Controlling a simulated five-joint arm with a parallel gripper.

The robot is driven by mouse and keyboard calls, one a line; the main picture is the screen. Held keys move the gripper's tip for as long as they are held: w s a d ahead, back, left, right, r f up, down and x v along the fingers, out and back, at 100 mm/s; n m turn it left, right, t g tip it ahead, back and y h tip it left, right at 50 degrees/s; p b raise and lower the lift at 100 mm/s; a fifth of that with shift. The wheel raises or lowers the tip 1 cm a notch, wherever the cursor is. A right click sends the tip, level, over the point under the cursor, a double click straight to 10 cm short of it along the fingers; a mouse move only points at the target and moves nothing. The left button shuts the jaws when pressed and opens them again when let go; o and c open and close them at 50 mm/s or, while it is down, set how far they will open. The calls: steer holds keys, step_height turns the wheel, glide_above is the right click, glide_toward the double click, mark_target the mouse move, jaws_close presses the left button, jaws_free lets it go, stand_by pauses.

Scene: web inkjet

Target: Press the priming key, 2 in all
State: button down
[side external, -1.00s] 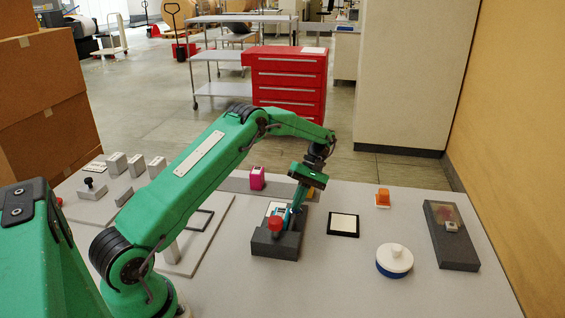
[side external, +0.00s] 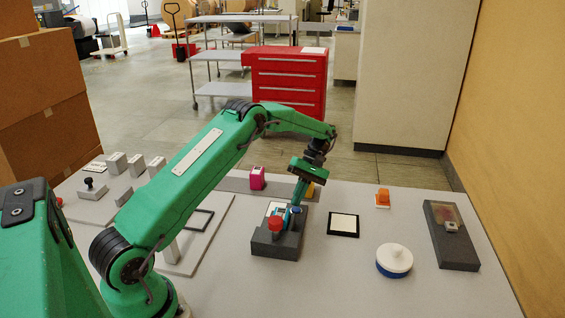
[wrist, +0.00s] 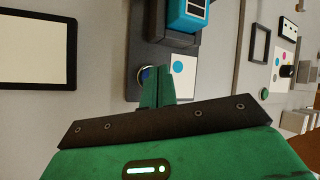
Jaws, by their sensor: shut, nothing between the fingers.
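A dark grey block (side external: 290,243) stands on the table in the side view. It carries a light blue part with a red knob (side external: 275,223) and a white card with coloured dots (wrist: 183,74). A round blue button with a pale rim (wrist: 144,76), which looks like the priming key, sits on the block. My gripper (side external: 293,208) is shut and empty, pointing down over the block. In the wrist view its fingertips (wrist: 158,72) are right beside the button and hide part of it. I cannot tell whether they touch it.
A black-framed white pad (side external: 343,224) lies right of the block. Beyond it are a white-lidded blue pot (side external: 394,260), an orange piece (side external: 383,197) and a dark grey slab (side external: 451,235). A pink block (side external: 257,178) stands behind.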

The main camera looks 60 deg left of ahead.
steer(key=shift+r, duration=0.15)
steer(key=shift+r, duration=2.4)
stand_by(1.1)
step_height(320, 180, up, 4)
steer(key=shift+a+f, duration=0.1)
steer(key=shift+a, duration=0.05)
steer(key=shift+f, duration=0.2)
steer(key=shift+f, duration=4.25)
steer(key=shift+f, duration=0.35)
